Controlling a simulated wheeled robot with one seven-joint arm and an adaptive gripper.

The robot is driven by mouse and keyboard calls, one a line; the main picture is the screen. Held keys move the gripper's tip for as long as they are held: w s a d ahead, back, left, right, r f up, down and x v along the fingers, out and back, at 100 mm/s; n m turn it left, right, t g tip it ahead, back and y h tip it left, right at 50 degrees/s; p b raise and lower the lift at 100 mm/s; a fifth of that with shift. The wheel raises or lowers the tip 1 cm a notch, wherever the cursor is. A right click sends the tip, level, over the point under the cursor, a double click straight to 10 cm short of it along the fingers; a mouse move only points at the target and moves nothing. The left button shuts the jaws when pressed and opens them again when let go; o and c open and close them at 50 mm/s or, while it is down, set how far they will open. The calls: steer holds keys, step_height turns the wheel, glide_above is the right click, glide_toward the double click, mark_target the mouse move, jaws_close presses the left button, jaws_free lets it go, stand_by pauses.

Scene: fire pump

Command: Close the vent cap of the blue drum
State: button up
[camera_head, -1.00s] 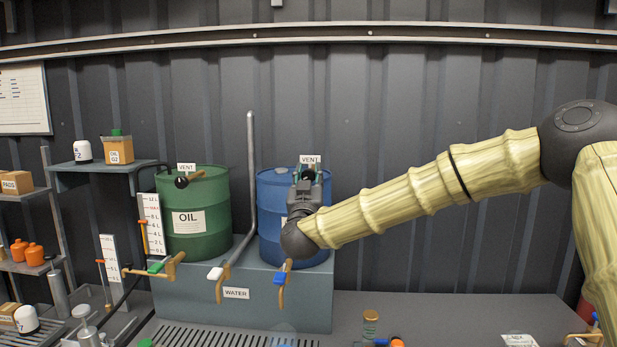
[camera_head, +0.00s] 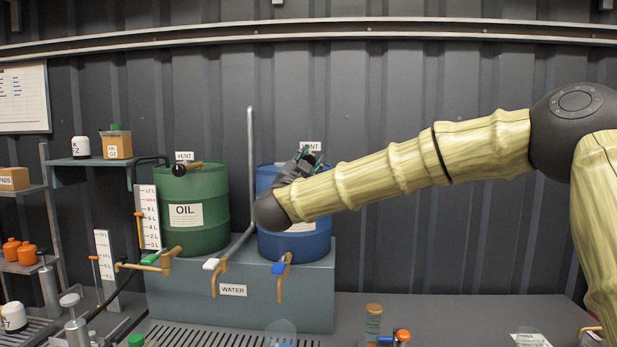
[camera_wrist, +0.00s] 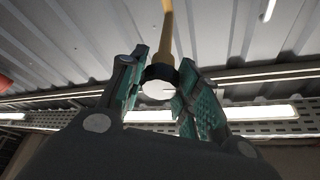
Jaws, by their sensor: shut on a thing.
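The blue drum (camera_head: 310,246) stands on the grey-blue stand, its upper front partly hidden by my wrist and forearm. A VENT sign (camera_head: 311,147) is behind its top. My gripper (camera_head: 312,158) is at the drum's top, tilted with its fingers up and to the right. In the wrist view, the teal-padded fingers (camera_wrist: 166,78) are on either side of a dark round knob with a pale face (camera_wrist: 158,88), on a tan lever (camera_wrist: 168,35). The gripper is shut on this vent cap part. The cap's seat is hidden, so its angle is unclear.
A grey upright pipe (camera_head: 250,160) is between the drums. Valve levers (camera_head: 281,268) stick out in front. The wall right of the blue drum is clear.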

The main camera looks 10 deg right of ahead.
steer(key=m+g+b, duration=0.1)
steer(key=m+b, duration=0.1)
steer(key=m, duration=0.1)
steer(key=m+g+h+b, duration=0.1)
steer(key=m+b, duration=0.1)
steer(key=m, duration=0.1)
steer(key=shift+f, duration=0.2)
steer(key=m+g+b, duration=0.1)
steer(key=m+b, duration=0.1)
steer(key=m, duration=0.2)
steer(key=shift+g+h, duration=0.3)
steer(key=shift+g, duration=0.1)
steer(key=m+g+b, duration=0.1)
steer(key=m+b, duration=0.2)
steer(key=m, duration=0.1)
steer(key=shift+g, duration=0.4)
steer(key=shift+m+g+y+b, duration=0.4)
steer(key=shift+m+y+b, duration=0.6)
steer(key=shift+m, duration=0.7)
steer(key=o, duration=1)
steer(key=shift+d+r, duration=0.1)
steer(key=shift+o, duration=0.2)
steer(key=shift+s, duration=0.1)
steer(key=v, duration=1.2)
